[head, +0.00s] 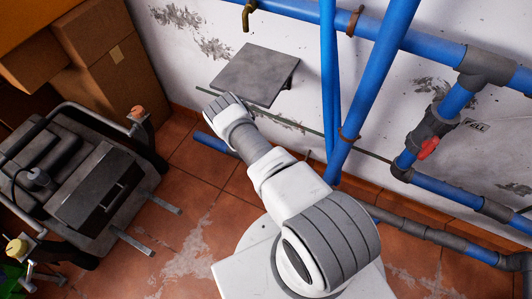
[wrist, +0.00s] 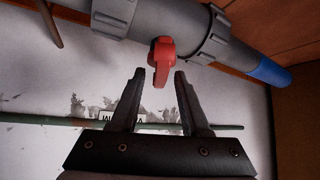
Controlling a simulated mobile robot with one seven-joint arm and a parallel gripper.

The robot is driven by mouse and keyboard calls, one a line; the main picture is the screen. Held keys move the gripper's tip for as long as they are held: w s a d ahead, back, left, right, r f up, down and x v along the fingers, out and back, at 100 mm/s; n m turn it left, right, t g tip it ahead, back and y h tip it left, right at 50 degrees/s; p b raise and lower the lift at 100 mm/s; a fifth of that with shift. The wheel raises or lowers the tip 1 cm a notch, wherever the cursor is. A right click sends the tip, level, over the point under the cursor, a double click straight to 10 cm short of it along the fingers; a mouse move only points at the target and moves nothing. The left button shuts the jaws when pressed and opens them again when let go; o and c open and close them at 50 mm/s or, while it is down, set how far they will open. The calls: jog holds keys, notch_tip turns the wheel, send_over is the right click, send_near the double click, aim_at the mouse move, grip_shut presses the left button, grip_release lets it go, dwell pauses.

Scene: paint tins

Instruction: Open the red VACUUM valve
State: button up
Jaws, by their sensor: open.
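In the wrist view a red valve handle (wrist: 162,62) sticks out from a grey valve body on a pipe. My gripper (wrist: 158,76) is open, with one finger on either side of the handle's free end. I cannot tell whether the fingers touch it. A wall label (wrist: 122,115) is partly hidden behind the left finger, and I cannot read its word. In the head view the end of my arm hides this valve and my fingers. Another red valve handle (head: 428,148) is on the right pipe, beside a label (head: 475,125) whose visible letters read "ELL".
A grey shelf plate (head: 255,74) juts from the wall by my wrist. Blue pipes (head: 372,75) run up and along the wall. A cart (head: 75,170) with a dark box stands at the left, before cardboard boxes (head: 95,50). Some tiled floor is clear between cart and arm.

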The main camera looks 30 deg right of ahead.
jog(key=shift+w+f, duration=0.1)
dwell(0.3)
grip_shut()
jog(key=shift+d+n+y, duration=0.1)
jog(key=shift+n+y, duration=0.2)
jog(key=shift+n, duration=0.1)
jog(key=shift+n+t+y+p, duration=0.4)
jog(key=shift+n+y, duration=0.3)
jog(key=shift+n, duration=0.3)
jog(key=n+y, duration=0.2)
jog(key=n, duration=0.1)
jog(key=shift+y, duration=0.3)
jog(key=n+y, duration=0.2)
jog(key=n, duration=0.2)
jog(key=shift+y+b, duration=0.3)
jog(key=shift+b, duration=0.1)
jog(key=shift+n+g+y, duration=0.8)
jog(key=shift+n+y, duration=0.4)
jog(key=shift+n, duration=0.4)
